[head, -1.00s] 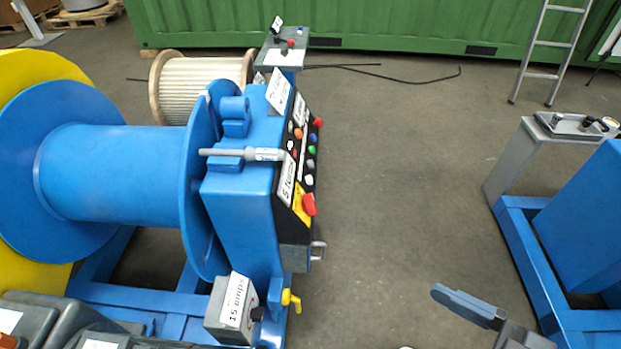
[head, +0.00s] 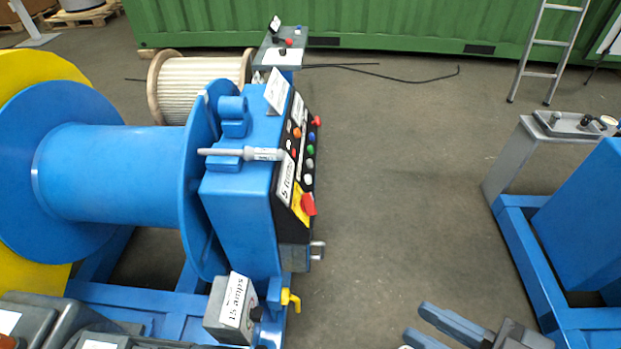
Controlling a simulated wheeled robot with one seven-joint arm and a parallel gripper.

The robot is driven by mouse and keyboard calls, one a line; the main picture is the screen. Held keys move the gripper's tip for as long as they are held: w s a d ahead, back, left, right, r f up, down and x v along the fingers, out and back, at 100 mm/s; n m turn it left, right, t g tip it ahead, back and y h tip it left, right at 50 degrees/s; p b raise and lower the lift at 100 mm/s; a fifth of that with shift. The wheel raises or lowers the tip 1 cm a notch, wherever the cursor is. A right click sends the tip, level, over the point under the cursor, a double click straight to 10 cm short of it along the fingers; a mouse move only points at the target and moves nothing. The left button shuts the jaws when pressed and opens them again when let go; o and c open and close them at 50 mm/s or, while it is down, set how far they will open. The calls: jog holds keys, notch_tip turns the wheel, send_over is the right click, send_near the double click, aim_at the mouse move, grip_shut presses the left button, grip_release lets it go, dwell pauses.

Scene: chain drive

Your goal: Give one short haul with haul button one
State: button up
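A black control panel (head: 300,160) is on the right face of the blue winch housing (head: 237,215). It carries several small buttons, among them an orange one (head: 297,133), a blue one (head: 311,138), a green one (head: 310,150) and a white one (head: 308,179). I cannot read which is haul button one. A red knob (head: 317,121) is at the panel's far end, and a red switch (head: 308,204) sits on a yellow plate at the near end. My gripper (head: 417,321) is at the bottom, right of the panel and apart from it. Its fingers are parted and empty.
The blue drum (head: 115,175) is left of the housing. A blue frame (head: 530,270) stands at right. The floor (head: 400,190) between is clear.

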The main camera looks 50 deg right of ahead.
grip_shut()
dwell(0.8)
